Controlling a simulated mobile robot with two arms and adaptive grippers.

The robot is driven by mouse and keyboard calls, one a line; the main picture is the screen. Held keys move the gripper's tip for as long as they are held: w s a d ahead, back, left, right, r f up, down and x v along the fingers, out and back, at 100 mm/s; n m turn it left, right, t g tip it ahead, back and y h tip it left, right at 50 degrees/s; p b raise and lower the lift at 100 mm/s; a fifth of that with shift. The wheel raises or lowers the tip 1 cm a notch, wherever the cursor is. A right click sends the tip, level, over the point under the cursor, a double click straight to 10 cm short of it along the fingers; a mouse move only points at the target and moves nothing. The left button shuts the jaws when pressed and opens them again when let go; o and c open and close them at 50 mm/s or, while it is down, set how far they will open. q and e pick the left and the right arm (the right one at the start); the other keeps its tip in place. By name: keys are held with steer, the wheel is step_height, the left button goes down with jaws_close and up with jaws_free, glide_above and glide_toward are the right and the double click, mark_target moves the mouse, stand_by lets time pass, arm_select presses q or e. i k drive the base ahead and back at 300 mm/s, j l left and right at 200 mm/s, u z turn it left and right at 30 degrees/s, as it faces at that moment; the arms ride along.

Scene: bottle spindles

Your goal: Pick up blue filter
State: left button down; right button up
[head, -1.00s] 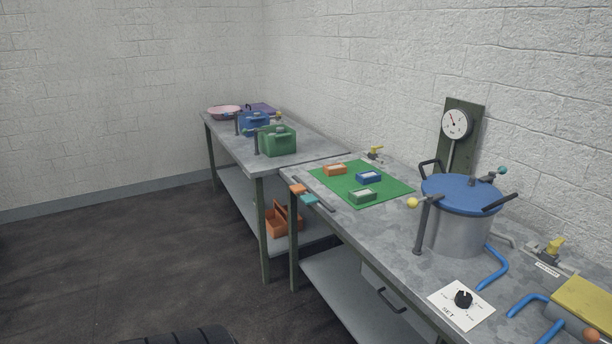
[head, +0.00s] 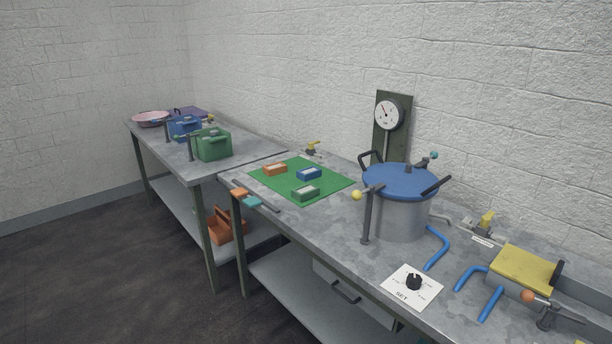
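The blue filter (head: 309,174) is a small blue block with a pale top. It lies on a green mat (head: 335,185) on the near workbench. An orange block (head: 275,169) of similar shape lies to its left, and a green block (head: 306,193) lies in front of it, all apart from one another. Neither of my grippers shows in the head view.
A large pot with a blue lid (head: 400,182) stands right of the mat, with a dark post (head: 367,218) before it. A dial plate (head: 412,287) and blue pipes (head: 437,249) lie nearer. Orange and teal-handled tools (head: 252,201) lie at the bench's left edge. Canisters (head: 213,145) stand on the far table.

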mark_target(309, 173)
steer(key=j+z, duration=0.1)
steer(key=z, duration=0.25)
steer(key=j+z, duration=0.1)
steer(key=z, duration=0.25)
steer(key=i+j+z, duration=0.1)
steer(key=j+z, duration=0.3)
steer(key=j, duration=0.5)
steer(key=j+z, duration=0.35)
steer(key=j, duration=0.55)
steer(key=k, duration=0.05)
